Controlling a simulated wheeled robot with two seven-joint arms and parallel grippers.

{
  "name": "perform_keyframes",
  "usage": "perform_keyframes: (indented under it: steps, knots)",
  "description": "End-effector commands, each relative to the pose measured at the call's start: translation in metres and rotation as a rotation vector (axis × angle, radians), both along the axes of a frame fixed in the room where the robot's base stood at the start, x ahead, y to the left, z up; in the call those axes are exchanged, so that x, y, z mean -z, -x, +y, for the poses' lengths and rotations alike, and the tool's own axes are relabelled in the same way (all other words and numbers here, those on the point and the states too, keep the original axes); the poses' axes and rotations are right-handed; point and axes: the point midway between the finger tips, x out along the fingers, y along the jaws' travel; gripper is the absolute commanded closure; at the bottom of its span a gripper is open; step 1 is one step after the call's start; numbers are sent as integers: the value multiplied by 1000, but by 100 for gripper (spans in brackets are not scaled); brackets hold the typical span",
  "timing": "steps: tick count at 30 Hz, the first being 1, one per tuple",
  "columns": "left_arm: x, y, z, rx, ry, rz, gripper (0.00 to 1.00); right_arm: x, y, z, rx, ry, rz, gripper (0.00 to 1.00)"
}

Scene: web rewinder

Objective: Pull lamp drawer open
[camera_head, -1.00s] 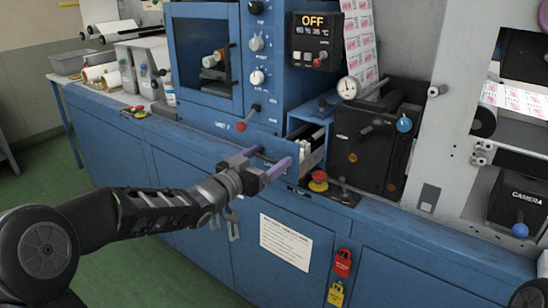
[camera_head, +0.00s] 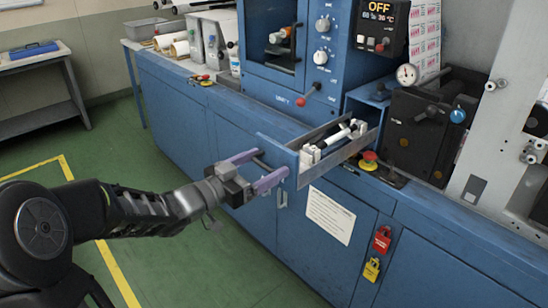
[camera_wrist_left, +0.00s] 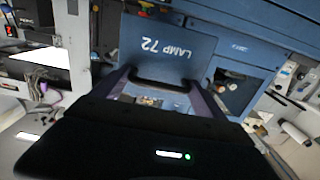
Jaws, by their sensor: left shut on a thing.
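The lamp drawer (camera_head: 281,157) stands pulled well out of the blue machine, and a white lamp tube in white holders (camera_head: 330,138) shows inside it. In the left wrist view its blue front (camera_wrist_left: 168,48) carries the upside-down label "LAMP 72". My left gripper (camera_head: 264,167), with purple fingers, is at the drawer front and shut on the dark bar handle, which also shows in the left wrist view (camera_wrist_left: 160,85). My right gripper is not in view.
A red emergency button (camera_head: 369,160) sits on the ledge right of the drawer. Red and yellow lockout tags (camera_head: 376,254) hang on the cabinet below. Green floor (camera_head: 200,262) is clear in front, with a yellow line. A side table (camera_head: 38,85) stands at the far left.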

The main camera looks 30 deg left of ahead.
Motion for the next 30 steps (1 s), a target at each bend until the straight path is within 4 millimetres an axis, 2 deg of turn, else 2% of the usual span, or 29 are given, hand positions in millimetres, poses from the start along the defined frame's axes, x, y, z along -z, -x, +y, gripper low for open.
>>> perform_keyframes:
  steps: [1,11,12,15,30]
  knots:
    - [1,2,-4,12,1,2,90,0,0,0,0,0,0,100]
    - [2,3,-5,14,0,2,90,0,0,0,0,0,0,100]
    - [2,3,-5,14,0,2,16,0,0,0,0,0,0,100]
    - [2,3,-4,13,-1,2,9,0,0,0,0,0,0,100]
    - [0,6,1,3,-2,-1,9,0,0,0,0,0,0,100]
